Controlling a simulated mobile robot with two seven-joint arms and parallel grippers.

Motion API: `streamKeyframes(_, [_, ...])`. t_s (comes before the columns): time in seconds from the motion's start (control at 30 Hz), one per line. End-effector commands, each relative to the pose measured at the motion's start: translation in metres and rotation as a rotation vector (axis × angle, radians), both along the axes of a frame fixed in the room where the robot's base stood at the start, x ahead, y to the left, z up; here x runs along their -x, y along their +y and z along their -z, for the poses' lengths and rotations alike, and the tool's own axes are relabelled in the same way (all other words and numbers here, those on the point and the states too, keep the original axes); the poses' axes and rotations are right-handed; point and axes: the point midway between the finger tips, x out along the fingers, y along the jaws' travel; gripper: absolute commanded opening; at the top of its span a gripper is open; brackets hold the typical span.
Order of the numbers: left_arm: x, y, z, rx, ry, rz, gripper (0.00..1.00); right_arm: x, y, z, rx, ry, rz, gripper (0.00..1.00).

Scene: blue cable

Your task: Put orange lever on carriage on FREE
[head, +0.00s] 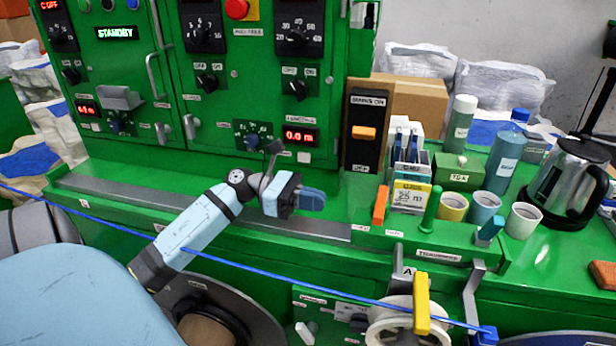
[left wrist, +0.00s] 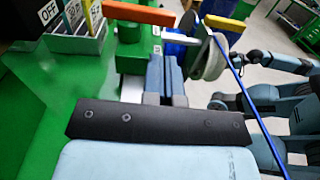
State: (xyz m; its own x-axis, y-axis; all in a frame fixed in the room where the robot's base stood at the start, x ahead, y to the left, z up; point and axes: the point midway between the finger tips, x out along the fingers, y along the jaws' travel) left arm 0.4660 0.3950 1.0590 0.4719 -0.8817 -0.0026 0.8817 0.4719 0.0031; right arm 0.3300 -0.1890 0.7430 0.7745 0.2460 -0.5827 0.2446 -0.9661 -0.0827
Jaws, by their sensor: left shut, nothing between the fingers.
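The orange lever (head: 381,205) stands nearly upright at the left end of the green carriage (head: 440,241), near small labels too tiny to read. In the left wrist view an orange lever (left wrist: 140,13) shows at the top as a long bar. My left gripper (head: 312,199) is shut and empty, left of the lever and apart from it, above the green ledge. In the left wrist view its closed fingers (left wrist: 165,75) point toward the carriage, below the orange bar. My right gripper is not seen.
A card holder (head: 410,185), cups (head: 484,207) and a kettle (head: 570,185) stand right of the lever. The ledge left of my gripper is clear.

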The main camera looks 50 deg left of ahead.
Motion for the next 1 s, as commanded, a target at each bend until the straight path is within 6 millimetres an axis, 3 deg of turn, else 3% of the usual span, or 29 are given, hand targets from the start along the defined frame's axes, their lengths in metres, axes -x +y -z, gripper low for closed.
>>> streamKeyframes(0.2, [-0.023, -0.043, -0.003, 0.004, -0.002, 0.001, 0.0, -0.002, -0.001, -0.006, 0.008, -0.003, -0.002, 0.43])
streamKeyframes(0.4, [-0.038, -0.07, -0.003, 0.005, -0.001, 0.0, 0.0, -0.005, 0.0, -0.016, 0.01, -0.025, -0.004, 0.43])
streamKeyframes(0.6, [-0.044, -0.082, -0.001, 0.004, 0.0, -0.001, 0.0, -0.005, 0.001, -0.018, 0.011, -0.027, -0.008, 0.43])
streamKeyframes(1.0, [-0.045, -0.084, -0.001, 0.004, 0.0, -0.002, 0.0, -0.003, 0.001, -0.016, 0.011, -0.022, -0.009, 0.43])
